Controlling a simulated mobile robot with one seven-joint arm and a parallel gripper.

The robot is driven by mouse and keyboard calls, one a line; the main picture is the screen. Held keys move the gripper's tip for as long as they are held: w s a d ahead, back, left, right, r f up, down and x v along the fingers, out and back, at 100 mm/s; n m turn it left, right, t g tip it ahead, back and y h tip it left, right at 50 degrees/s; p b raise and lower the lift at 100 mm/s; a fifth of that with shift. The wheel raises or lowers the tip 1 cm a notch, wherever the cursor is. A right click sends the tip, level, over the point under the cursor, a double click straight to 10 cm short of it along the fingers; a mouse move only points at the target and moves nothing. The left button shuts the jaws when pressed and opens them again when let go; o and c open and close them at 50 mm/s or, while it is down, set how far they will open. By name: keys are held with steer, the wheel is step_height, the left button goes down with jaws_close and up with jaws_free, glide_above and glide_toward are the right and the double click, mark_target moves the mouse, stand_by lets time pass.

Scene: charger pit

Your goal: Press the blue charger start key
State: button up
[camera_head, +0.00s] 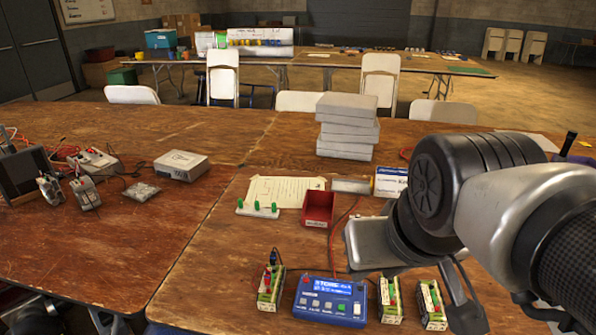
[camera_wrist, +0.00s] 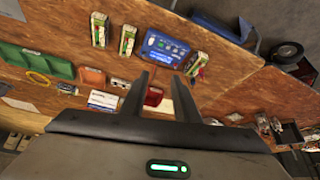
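The blue charger (camera_head: 331,302) lies on the near table at the bottom of the head view, with a lit display (camera_head: 327,288) on top. Below the display is a row of small keys, mostly grey, with a green one (camera_head: 341,308) toward the right; their labels are too small to read. The charger also shows in the wrist view (camera_wrist: 165,48), upside down, beyond my fingertips. My gripper (camera_wrist: 159,78) is open and empty, its two fingers apart and clear of the charger. In the head view my arm is right of the charger.
Battery packs stand left (camera_head: 270,287) and right (camera_head: 390,300) of the charger, with another (camera_head: 431,305) farther right. A red bin (camera_head: 318,208), a paper sheet (camera_head: 283,191) and a stack of grey boxes (camera_head: 347,130) lie behind.

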jaws_close()
stand_by(1.1)
